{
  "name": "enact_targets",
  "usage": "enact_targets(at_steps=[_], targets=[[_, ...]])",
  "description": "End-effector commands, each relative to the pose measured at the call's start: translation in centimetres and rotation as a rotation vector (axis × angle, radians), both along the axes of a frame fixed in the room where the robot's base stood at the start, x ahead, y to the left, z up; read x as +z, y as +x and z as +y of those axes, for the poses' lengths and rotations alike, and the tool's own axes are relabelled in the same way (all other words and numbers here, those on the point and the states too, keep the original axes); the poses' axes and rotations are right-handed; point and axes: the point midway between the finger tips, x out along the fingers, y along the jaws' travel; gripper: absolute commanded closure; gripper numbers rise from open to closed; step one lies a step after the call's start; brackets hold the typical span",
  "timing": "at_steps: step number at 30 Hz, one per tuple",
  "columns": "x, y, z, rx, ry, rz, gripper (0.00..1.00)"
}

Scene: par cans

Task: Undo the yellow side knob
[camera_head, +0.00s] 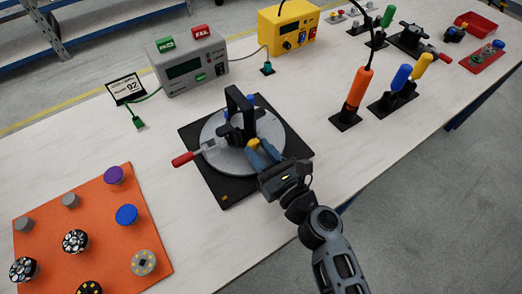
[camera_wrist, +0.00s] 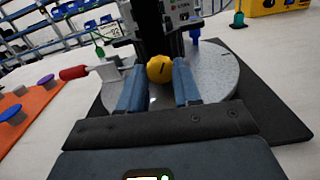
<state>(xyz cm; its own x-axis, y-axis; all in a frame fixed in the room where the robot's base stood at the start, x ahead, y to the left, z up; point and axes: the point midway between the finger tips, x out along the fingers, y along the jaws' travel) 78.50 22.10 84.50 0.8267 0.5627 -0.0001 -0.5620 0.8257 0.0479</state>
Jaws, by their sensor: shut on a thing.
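The yellow side knob (camera_wrist: 160,68) is a round knob with a dark mark on its face, on the near side of the dark upright fixture (camera_head: 237,105). The fixture stands on a round grey turntable (camera_head: 214,150). My gripper (camera_head: 263,153) reaches in from the lower right. In the wrist view its two blue fingers stand on either side of the knob, shut on it. In the head view the fingers cover most of the knob. A blue knob (camera_wrist: 195,35) shows on the fixture's right in the wrist view.
A red-handled clamp (camera_head: 184,159) sticks out left of the turntable. A black mat (camera_head: 230,190) lies under it. An orange board (camera_head: 50,235) with several knobs and lamps is at the left. Grey (camera_head: 190,65) and yellow (camera_head: 288,28) boxes stand behind. An orange driver (camera_head: 358,90) stands at the right.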

Motion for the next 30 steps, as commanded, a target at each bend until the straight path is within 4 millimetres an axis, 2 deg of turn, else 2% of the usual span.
enact_targets(at_steps=[1, 3, 7, 18, 27, 28, 30], targets=[[0.00, -0.01, -0.01, 0.000, 0.000, 0.000, 0.91], [0.00, -0.01, -0.01, 0.000, 0.000, 0.000, 0.98], [-0.17, -0.02, 0.02, 0.000, -0.026, -0.019, 0.98], [-0.15, -0.07, 0.09, 0.000, -0.337, -0.230, 0.98], [-0.02, -0.07, 0.09, 0.000, -0.346, -0.236, 0.98], [-0.01, -0.07, 0.09, 0.000, -0.346, -0.235, 0.65], [-0.01, -0.07, 0.09, 0.000, -0.346, -0.235, 0.58]])
